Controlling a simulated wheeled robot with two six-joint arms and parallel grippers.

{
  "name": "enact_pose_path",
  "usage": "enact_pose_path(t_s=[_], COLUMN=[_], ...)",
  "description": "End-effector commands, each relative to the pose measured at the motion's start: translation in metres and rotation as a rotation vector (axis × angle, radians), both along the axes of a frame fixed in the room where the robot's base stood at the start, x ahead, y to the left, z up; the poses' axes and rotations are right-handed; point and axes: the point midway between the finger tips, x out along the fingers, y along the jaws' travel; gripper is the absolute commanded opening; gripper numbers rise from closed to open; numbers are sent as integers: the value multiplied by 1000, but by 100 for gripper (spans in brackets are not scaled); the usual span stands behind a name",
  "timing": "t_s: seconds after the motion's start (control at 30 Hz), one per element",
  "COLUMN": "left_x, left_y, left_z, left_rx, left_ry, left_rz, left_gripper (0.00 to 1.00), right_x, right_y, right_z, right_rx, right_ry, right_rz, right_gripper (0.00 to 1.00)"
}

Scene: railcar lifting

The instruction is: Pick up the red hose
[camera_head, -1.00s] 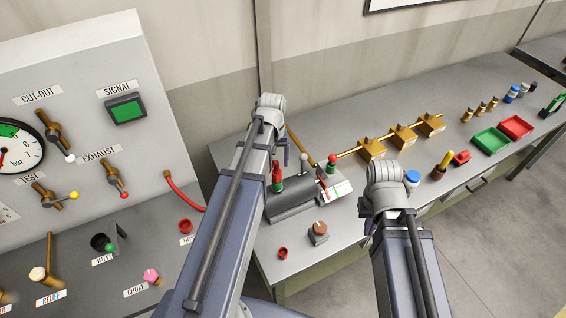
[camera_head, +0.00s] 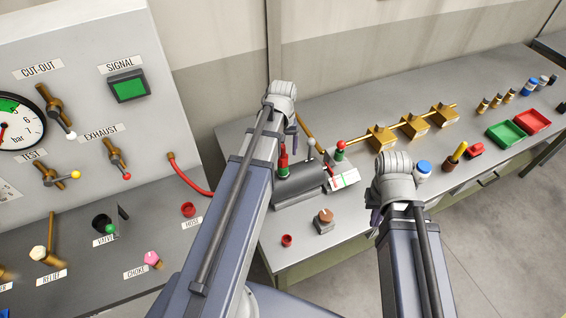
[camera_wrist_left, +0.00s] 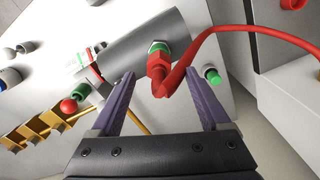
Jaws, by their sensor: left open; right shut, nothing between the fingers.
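The red hose (camera_head: 190,182) runs from the side of the grey panel and passes behind my left arm in the head view. In the left wrist view the hose (camera_wrist_left: 245,31) curves in from the right to a red end fitting (camera_wrist_left: 159,70). The fitting sits at a green ring on the end of a grey cylinder (camera_wrist_left: 137,46). My left gripper (camera_wrist_left: 163,85) is open, with a purple finger on each side of the fitting. In the head view it is mostly hidden behind my arm. My right gripper (camera_head: 374,218) is shut and empty above the bench's front edge, partly hidden.
The gauge panel (camera_head: 85,130) with levers stands at the left. On the bench (camera_head: 345,115) are brass blocks (camera_head: 413,127), green (camera_head: 506,134) and red (camera_head: 533,121) trays and several small bottles. A brown knob (camera_head: 324,216) and a red cap (camera_head: 287,240) lie near the front.

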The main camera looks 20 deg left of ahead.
Motion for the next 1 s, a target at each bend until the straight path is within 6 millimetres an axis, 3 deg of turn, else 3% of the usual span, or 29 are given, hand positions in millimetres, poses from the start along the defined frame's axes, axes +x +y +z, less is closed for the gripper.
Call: enact_pose_path(t_s=[0.03, 0.3, 0.6, 1.0], left_x=[0, 1, 1, 1], left_y=[0, -1, -1, -1], left_z=[-11, -43, -43, -43], left_rx=[0, 0, 0, 0], left_ry=[0, 0, 0, 0], left_rz=[0, 0, 0, 0], left_gripper=[80, 80, 80, 36], right_x=[0, 0, 1, 0], right_y=[0, 0, 0, 0], right_z=[-11, -43, -43, -43], right_rx=[0, 1, 1, 1], right_ry=[0, -2, -2, -2], right_rz=[-1, -4, -4, -4], right_gripper=[0, 0, 0, 0])
